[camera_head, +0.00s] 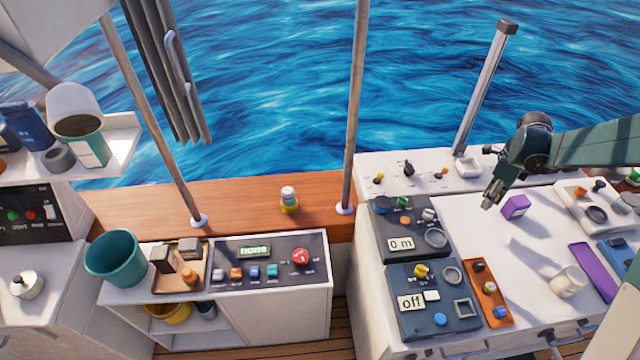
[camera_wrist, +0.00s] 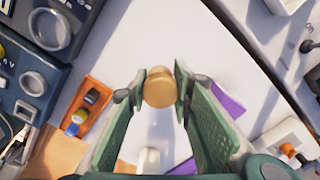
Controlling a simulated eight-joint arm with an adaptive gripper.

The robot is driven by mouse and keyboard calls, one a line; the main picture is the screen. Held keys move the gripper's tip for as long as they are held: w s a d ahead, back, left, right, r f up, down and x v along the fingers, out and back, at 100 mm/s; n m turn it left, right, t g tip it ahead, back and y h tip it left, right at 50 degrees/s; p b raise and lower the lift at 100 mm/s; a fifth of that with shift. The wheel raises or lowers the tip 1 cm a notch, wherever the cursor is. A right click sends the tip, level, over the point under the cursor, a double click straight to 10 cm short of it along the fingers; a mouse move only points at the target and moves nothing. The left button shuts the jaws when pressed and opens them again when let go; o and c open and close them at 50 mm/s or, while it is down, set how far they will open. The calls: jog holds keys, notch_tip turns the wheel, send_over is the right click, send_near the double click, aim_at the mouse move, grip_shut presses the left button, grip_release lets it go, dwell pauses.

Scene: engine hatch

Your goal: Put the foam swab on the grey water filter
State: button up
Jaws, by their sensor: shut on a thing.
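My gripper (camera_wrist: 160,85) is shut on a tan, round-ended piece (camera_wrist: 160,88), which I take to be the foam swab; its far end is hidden. In the head view my gripper (camera_head: 490,195) hangs over the back left part of the white worktop, beside a purple box (camera_head: 516,207), and the swab cannot be made out. A pale grey-white cylinder (camera_head: 569,281) stands on the worktop to the front right of the gripper. It may be the grey water filter, but I cannot be sure. It also shows low in the wrist view (camera_wrist: 150,160).
Dark control panels (camera_head: 404,244) lie left of the worktop, with an orange tray (camera_head: 503,322) of small parts beside them. A purple tray (camera_head: 593,272) lies right of the cylinder. A white tray of parts (camera_head: 575,212) is at the back right. The middle worktop is clear.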

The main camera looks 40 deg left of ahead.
jog(key=s+a+r+n+b, duration=0.1)
jog(key=s+a+r+n, duration=0.1)
jog(key=s+a, duration=1)
jog(key=s+a+r+n+b, duration=0.1)
jog(key=s+a+r+n, duration=0.3)
jog(key=a, duration=1.5)
jog(key=s+a+r+b, duration=0.1)
jog(key=s+a+b, duration=0.1)
jog(key=s+a, duration=1.05)
jog(key=n+p, duration=0.1)
jog(key=n, duration=0.3)
send_over(288, 190)
notch_tip(288, 190, down, 8)
jog(key=shift+f, duration=0.25)
jog(key=shift+f, duration=0.1)
jog(key=shift+f, duration=3.05)
jog(key=shift+f, duration=1.85)
